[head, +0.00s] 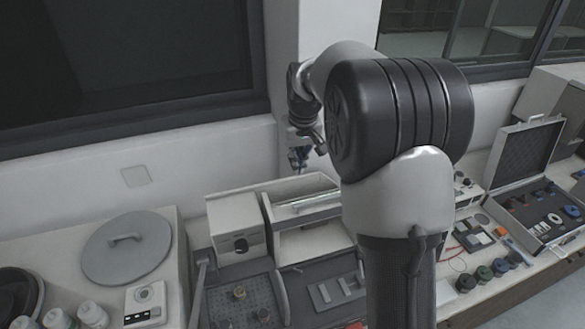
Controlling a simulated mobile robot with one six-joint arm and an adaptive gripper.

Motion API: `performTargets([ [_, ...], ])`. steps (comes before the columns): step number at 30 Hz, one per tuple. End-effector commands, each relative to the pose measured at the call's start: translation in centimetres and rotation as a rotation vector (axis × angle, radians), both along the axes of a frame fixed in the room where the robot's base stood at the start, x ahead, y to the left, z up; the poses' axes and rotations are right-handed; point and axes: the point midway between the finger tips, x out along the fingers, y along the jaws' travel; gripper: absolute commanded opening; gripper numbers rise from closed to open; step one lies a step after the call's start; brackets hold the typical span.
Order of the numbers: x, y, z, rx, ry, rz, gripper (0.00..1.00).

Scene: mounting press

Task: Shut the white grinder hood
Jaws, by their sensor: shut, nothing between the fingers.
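The white grinder hood (292,212) is a boxy cover with a long glossy strip across it, in the lower middle of the head view. It appears raised, with a pale cavity below its front edge. My arm covers its right side, so I cannot tell its full extent or exact angle. A white machine housing (236,226) with a dial stands directly left of it. My gripper (299,164) is shut and empty, small in the view, pointing down above the hood's back edge. It looks apart from the hood, but the gap is hard to judge.
A grey round lid (127,248) and white bottles (92,314) are on the left bench. Dark trays with small parts (322,292) lie in front of the hood. An open case (530,205) stands at right. The wall and window frame are close behind my gripper.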

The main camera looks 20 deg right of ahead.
Motion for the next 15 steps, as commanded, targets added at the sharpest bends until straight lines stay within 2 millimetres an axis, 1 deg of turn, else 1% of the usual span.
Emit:
performTargets([
  [5, 0.5, 0.0, -3.1, 0.001, 0.005, 0.0, 0.0],
  [12, 1.7, 0.0, -8.2, 0.001, 0.005, 0.0, 0.0],
  [14, 1.9, 0.0, -9.3, 0.001, 0.005, 0.0, 0.0],
  [15, 1.5, 0.0, -9.1, 0.0, 0.0, 0.0, 0.0],
])
